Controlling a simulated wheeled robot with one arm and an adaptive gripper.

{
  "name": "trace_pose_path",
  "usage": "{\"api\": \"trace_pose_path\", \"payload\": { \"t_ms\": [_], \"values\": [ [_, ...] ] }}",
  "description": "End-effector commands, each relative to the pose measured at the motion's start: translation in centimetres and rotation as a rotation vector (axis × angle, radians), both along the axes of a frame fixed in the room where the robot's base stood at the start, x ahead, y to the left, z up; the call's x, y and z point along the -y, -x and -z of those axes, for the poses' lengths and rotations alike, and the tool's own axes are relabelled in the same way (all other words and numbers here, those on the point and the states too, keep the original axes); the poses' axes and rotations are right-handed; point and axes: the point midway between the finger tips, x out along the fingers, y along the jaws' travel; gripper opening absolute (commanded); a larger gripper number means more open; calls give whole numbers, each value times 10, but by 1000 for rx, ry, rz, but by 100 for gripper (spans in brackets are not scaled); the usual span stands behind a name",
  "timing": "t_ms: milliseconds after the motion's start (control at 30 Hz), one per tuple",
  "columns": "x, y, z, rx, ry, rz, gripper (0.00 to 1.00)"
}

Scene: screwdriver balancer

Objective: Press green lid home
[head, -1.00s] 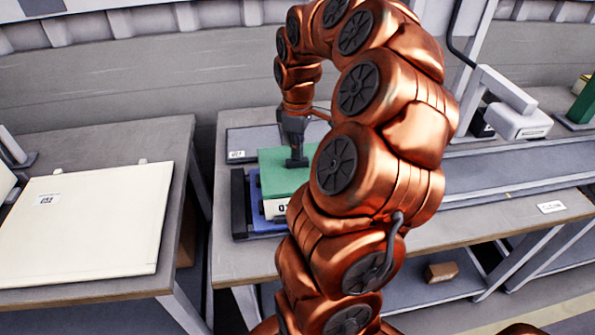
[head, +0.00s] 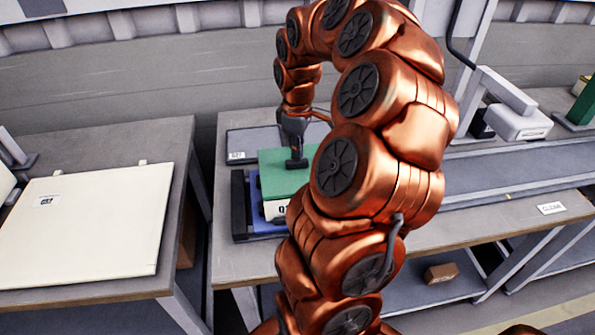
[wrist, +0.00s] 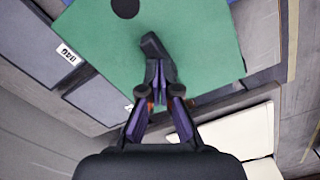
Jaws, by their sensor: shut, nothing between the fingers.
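The green lid (head: 281,178) lies on top of a white box (head: 275,210), which sits in a blue fixture (head: 257,216) on the workbench. The lid also fills the upper part of the wrist view (wrist: 205,50), with a dark round spot on it. My gripper (head: 297,163) is shut and empty, pointing down at the lid's top. In the wrist view its closed fingertips (wrist: 152,45) are over the lid, at or very near its surface; I cannot tell whether they touch. My arm hides the right side of the lid and box.
A black block (head: 239,205) stands left of the fixture. A grey labelled tray (head: 245,142) lies behind the lid. A separate table on the left holds a cream panel (head: 90,225). A grey rail (head: 520,165) runs along the bench to the right.

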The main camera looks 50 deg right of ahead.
Motion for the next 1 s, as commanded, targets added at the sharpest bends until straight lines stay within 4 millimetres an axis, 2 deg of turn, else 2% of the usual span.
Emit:
{"api": "trace_pose_path", "payload": {
  "t_ms": [1000],
  "values": [
    [0,0,10,0,0,0,0]
  ]
}}
